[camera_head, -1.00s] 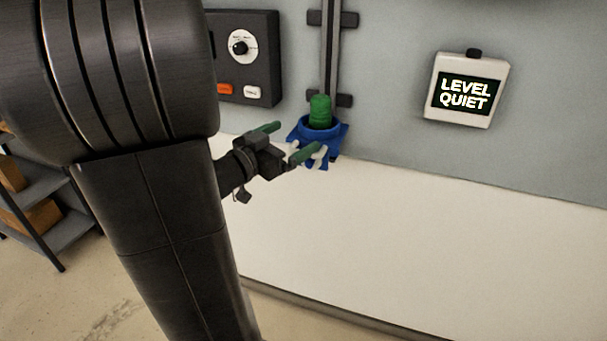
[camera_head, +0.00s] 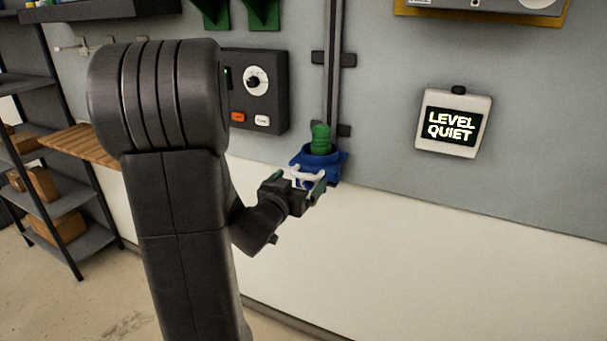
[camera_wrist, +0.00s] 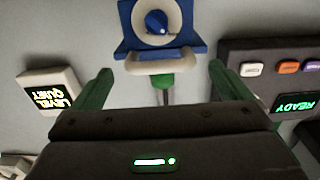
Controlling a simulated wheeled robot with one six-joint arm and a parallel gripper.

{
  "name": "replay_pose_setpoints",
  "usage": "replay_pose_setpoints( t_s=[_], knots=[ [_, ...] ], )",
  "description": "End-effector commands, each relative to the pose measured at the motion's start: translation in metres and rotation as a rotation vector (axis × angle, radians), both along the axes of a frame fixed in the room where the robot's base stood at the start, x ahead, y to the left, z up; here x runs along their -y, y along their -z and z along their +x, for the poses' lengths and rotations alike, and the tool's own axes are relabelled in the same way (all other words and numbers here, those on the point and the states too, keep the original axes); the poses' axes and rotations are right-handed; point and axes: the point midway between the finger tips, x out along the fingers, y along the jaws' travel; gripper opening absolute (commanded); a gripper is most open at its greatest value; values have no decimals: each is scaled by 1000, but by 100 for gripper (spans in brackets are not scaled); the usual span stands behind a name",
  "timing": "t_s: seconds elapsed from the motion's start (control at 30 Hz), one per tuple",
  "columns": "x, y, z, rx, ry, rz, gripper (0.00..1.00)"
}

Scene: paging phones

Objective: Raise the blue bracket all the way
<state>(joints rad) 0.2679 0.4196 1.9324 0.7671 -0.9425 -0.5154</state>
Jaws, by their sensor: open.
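The blue bracket (camera_head: 331,168) is low on the dark vertical rail (camera_head: 333,68) on the wall, just above the white counter. A green ribbed cylinder (camera_head: 320,139) stands up out of it. A white handle (camera_head: 309,176) juts from its front. In the wrist view the bracket (camera_wrist: 131,38) is at top centre, with the handle (camera_wrist: 162,62) below it. My gripper (camera_head: 297,183) is open in front of the bracket. In the wrist view its green fingers (camera_wrist: 163,86) are spread wide, one on each side of the handle, with gaps; contact is not seen.
A dark control panel (camera_head: 272,108) with a dial and buttons is left of the rail. A white box (camera_head: 453,123) reading "LEVEL QUIET" is to the right. The rail above the bracket looks clear. The counter (camera_head: 400,250) is bare.

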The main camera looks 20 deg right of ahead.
Motion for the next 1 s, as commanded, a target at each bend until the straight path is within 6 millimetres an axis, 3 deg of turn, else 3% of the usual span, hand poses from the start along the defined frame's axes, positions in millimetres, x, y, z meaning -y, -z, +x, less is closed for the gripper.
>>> replay_pose_setpoints(
  t_s=[0.23, 0.6, 0.9, 1.0],
  knots=[
    [22, 0, 19, 0, 0, 0, 98],
    [26, 0, 22, 1, 0, -1, 98],
    [25, 0, 22, 0, 0, 0, 39],
    [26, -1, 22, 1, 0, -1, 39]
  ],
)
